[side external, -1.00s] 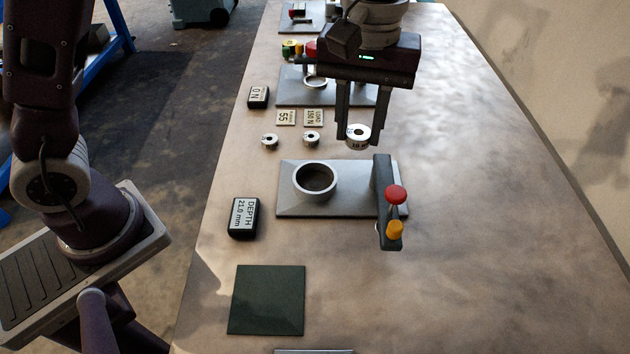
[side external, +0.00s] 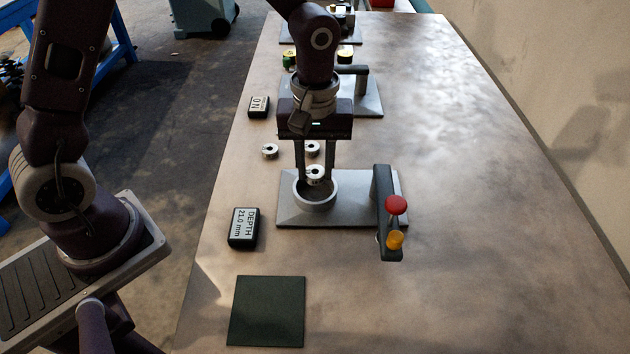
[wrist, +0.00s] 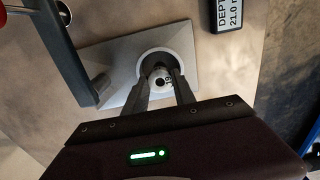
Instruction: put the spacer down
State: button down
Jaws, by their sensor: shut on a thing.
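The spacer (side external: 315,173) is a small silvery slotted ring with a dark centre hole. My gripper (side external: 315,177) is shut on it, its two long dark fingers pointing down. The spacer is over the round cup (side external: 316,204) on the grey metal plate (side external: 350,210), near the cup's far side. In the wrist view the spacer (wrist: 160,83) is between the fingertips, within the outline of the cup (wrist: 166,54). I cannot tell exactly how high it is above the cup's floor. The fingers hide part of the cup.
A dark lever arm with a red knob (side external: 396,205) and a yellow knob (side external: 394,239) stands right of the cup. Two other slotted rings (side external: 270,151) (side external: 312,149) lie behind. A depth display (side external: 244,228) reads 21.0 mm. A dark green mat (side external: 267,311) lies in front.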

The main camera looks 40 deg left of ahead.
aim_at(315, 172)
jog(key=shift+f, duration=1.85)
jog(key=shift+f, duration=0.2)
jog(key=c, duration=1.3)
grip_release()
notch_tip(315, 172, up, 13)
jog(key=shift+f, duration=0.2)
jog(key=s+a+r+m+t, duration=0.2)
jog(key=s+r+m, duration=0.1)
jog(key=s, duration=0.3)
jog(key=s+a+r+m+t, duration=0.1)
jog(key=s+a+r+m, duration=0.1)
jog(key=s, duration=0.4)
jog(key=s+a+r+m+t, duration=0.2)
jog(key=s+a+r+m, duration=0.1)
jog(key=s, duration=0.4)
jog(key=shift+a+r+m+t, duration=0.2)
jog(key=shift+r+m+t, duration=0.1)
jog(key=shift+m, duration=0.2)
